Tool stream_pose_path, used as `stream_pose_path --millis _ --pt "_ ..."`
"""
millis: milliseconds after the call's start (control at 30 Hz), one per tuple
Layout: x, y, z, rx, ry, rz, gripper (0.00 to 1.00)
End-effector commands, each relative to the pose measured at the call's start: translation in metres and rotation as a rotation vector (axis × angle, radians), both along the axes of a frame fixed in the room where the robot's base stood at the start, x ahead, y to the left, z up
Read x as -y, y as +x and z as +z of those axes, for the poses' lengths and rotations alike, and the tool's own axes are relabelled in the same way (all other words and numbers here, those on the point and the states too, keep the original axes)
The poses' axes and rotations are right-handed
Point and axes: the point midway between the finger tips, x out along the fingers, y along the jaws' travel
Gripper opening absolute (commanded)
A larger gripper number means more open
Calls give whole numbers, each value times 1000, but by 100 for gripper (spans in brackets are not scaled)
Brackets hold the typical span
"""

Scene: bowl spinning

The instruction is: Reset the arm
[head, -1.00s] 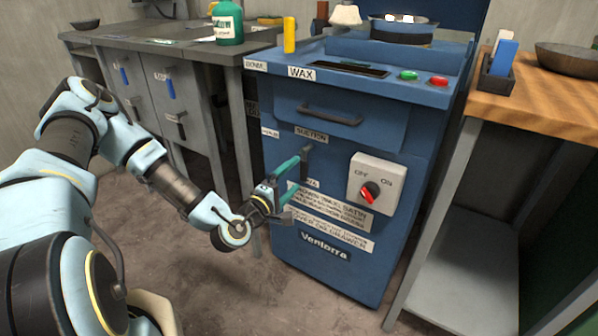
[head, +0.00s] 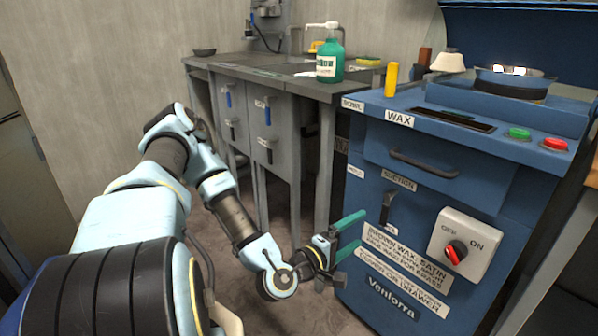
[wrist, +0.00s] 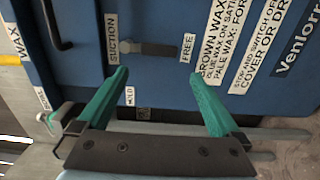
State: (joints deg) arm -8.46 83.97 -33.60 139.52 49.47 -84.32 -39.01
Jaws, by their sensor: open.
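My gripper (head: 343,236) is open and empty. Its two green fingers point at the front of the blue machine (head: 330,290) from its left side, apart from the suction lever. In the wrist view the open fingers (wrist: 160,100) stand wide apart. The dark suction lever (wrist: 158,49) lies ahead of them, between the SUCTION and FREE labels. The lever also shows in the head view (head: 388,208). My arm is bent and reaches low to the machine's front.
The blue machine (head: 452,140) carries a green and a red button (head: 554,145), a drawer handle (head: 424,164) and a white switch box (head: 466,245). A grey workbench (head: 262,90) with a green bottle (head: 330,55) stands left. Bare floor lies between bench and arm.

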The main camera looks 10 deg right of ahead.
Motion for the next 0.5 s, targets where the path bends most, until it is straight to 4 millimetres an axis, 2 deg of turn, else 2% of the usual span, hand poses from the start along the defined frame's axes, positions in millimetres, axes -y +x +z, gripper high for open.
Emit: stream_pose_path --millis 133,267,400,500 --pt "-3 3 -9 44 124 -54 100" --pt "-19 11 -29 118 372 -147 100" --pt "-56 26 -46 180 678 -237 100" --pt "-90 39 -48 200 880 -283 100"
